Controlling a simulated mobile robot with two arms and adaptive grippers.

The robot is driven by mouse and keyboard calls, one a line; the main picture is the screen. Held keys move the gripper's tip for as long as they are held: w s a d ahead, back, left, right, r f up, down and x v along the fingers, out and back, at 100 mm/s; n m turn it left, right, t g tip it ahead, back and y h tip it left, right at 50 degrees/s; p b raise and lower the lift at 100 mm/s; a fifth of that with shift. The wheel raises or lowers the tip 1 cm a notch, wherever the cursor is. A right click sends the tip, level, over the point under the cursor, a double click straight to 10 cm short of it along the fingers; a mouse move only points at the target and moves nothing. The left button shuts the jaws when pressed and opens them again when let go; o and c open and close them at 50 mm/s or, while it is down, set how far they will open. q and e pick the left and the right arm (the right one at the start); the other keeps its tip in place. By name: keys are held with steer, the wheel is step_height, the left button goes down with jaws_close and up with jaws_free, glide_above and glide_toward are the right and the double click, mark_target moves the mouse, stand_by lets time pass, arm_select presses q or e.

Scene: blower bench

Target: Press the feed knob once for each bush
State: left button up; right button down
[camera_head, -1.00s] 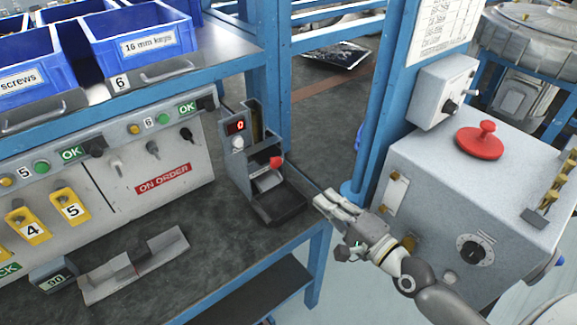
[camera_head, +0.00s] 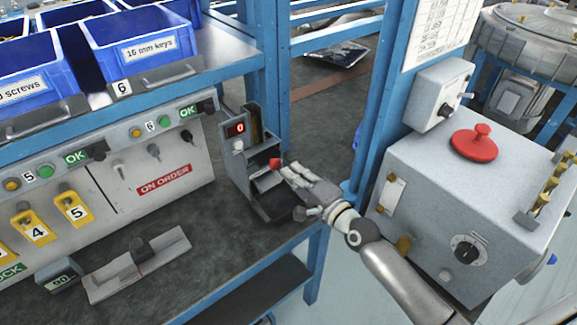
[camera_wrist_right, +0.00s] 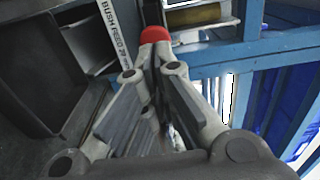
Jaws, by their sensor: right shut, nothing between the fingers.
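The bush feed (camera_head: 246,160) is a grey dispenser with a small red display reading 0, standing at the right end of the bench. Its red feed knob (camera_head: 274,164) faces the right side, and it also shows in the right wrist view (camera_wrist_right: 155,35). A label beside it there reads "BUSH FEED". My right gripper (camera_head: 287,170) is shut and empty, its fingertips right at the knob; I cannot tell whether they touch it. A dark tray (camera_head: 277,207) at the foot of the feed is partly hidden by my right gripper. My left gripper is not in view.
A grey cabinet with a red mushroom button (camera_head: 474,142) stands to the right. A blue post (camera_head: 378,120) rises just behind my right arm. Blue bins (camera_head: 140,38) sit on the shelf above. A grey fixture (camera_head: 135,265) lies on the bench at front left.

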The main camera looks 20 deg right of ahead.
steer(key=shift+x, duration=1.1)
